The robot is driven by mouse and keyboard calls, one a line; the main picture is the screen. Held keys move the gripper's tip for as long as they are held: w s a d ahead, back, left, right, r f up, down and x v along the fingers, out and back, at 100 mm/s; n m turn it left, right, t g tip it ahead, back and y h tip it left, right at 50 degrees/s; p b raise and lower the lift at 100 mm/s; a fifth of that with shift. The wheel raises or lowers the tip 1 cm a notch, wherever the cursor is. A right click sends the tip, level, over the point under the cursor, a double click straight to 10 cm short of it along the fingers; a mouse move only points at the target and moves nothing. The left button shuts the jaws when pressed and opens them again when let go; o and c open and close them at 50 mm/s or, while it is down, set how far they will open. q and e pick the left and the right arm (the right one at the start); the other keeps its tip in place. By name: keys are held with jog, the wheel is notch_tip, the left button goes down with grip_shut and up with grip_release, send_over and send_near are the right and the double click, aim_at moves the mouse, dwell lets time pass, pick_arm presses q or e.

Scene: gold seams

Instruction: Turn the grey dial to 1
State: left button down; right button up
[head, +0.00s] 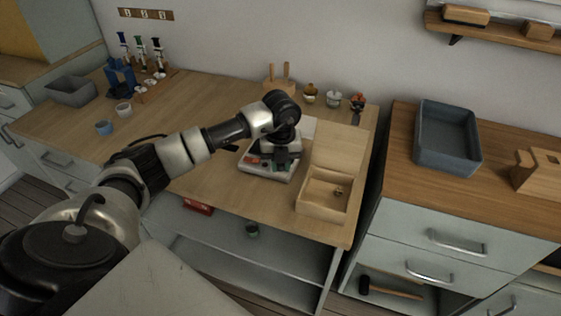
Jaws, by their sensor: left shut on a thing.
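A white box-like device (255,173) with red and green marks on its face sits on the wooden table. My left arm reaches across the table, and my left gripper (279,160) points down onto the top of this device. The gripper is shut on what seems to be the grey dial. The dial itself is hidden by the fingers, so its setting and numbers cannot be read. My right gripper is not in view.
An open wooden box (322,206) with a small item inside stands just right of the device. A grey bin (447,165) is on the right counter. The table's front left is clear.

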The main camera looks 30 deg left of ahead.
aim_at(281, 165)
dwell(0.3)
pick_arm(q)
jog(key=c, duration=1)
grip_release()
notch_tip(281, 165, up, 11)
jog(key=shift+f, duration=0.15)
